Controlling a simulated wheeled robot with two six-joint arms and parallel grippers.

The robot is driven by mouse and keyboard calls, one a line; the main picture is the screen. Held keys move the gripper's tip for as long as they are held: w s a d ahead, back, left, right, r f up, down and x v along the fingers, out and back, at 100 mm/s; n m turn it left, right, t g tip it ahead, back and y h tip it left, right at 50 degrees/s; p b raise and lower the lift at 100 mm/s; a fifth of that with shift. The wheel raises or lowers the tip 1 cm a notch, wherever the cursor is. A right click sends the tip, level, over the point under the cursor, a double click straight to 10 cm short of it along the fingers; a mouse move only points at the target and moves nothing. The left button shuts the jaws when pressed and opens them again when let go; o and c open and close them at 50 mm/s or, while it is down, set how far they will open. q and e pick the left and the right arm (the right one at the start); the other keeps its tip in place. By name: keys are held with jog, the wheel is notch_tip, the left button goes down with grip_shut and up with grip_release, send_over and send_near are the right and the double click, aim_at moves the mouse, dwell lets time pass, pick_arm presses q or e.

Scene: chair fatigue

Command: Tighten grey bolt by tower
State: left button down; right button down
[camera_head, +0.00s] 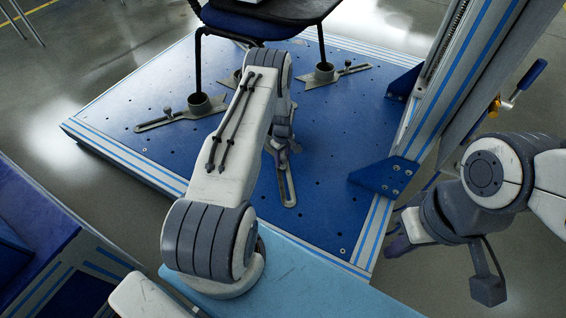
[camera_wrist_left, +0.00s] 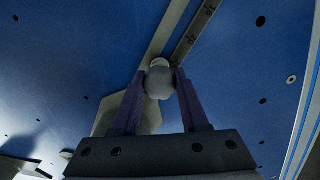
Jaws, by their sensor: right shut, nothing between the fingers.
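The grey bolt (camera_wrist_left: 158,82) stands with its rounded head at a slotted metal clamp strip (camera_wrist_left: 192,32) on the blue plate. My left gripper (camera_wrist_left: 160,74) has its purple fingers on both sides of the bolt head and appears shut on it. In the head view, my left arm reaches over the plate and mostly hides the bolt; the near end of the strip (camera_head: 286,185) shows below the wrist. The tower (camera_head: 440,95) rises at the right, bolted down by blue brackets (camera_head: 378,178). My right gripper (camera_head: 395,243) is shut and empty, right of the plate.
A dark chair (camera_head: 265,22) stands on the blue perforated plate (camera_head: 330,225), its legs in round sockets. Other clamp strips (camera_head: 165,122) hold these sockets. A blue-handled lever (camera_head: 530,75) sticks out right of the tower. A light-blue surface (camera_head: 300,285) lies in front.

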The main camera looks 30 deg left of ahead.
pick_arm(q)
jog(key=m, duration=0.4)
dwell(0.3)
jog(key=m, duration=0.4)
jog(key=m, duration=0.4)
dwell(0.3)
jog(key=m, duration=0.4)
